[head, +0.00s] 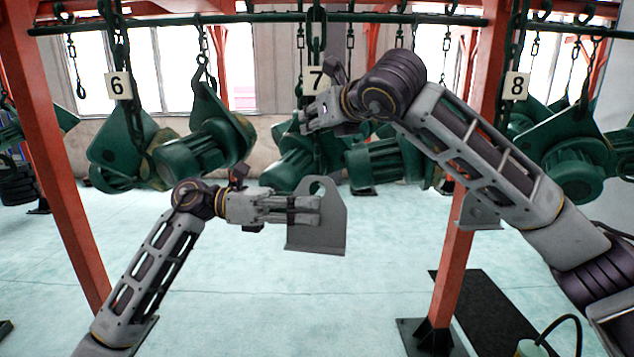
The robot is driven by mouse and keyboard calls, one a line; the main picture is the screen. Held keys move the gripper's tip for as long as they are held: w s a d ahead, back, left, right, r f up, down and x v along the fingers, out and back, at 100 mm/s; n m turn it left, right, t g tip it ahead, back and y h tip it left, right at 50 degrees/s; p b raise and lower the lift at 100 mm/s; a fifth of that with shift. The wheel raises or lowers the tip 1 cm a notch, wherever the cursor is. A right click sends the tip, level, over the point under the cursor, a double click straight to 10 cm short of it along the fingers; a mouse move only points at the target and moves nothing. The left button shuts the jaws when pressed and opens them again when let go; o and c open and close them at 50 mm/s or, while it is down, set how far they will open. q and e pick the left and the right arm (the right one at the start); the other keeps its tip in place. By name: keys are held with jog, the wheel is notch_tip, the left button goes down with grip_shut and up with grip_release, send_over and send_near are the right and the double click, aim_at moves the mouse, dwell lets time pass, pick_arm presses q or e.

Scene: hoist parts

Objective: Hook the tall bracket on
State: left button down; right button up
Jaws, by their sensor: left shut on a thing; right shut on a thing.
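A grey bracket (318,238), a flat plate with a narrower rounded top and a hole, is upright in the air at the middle of the head view. My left gripper (312,208) is shut on it from the left, its fingers covering part of the plate. My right gripper (306,118) is above, just below the number 7 sign (316,80). It is shut on what looks like the green chain (318,150) hanging there; its fingers hide the exact contact. The bracket is apart from the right gripper, below it.
A dark green rail (250,18) crosses the top with chains and hooks. Green hoists (205,140) hang at left, behind the grippers and at right (575,165). Red posts (455,270) stand either side. A small grey plate (480,212) shows below my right arm. The pale floor ahead is clear.

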pick_arm(q)
jog(key=shift+w, duration=0.85)
jog(key=shift+w, duration=0.65)
jog(key=shift+w+f+n, duration=0.15)
jog(key=shift+w+n, duration=0.25)
jog(key=shift+w, duration=0.6)
jog(key=shift+w+f, duration=0.1)
jog(key=shift+w, duration=0.8)
jog(key=shift+w+f, duration=0.3)
jog(key=shift+w, duration=0.4)
jog(key=shift+w+f, duration=0.25)
jog(key=shift+w, duration=0.45)
dwell(1.7)
jog(key=shift+w+f+m, duration=0.3)
jog(key=shift+w, duration=0.5)
dwell(0.7)
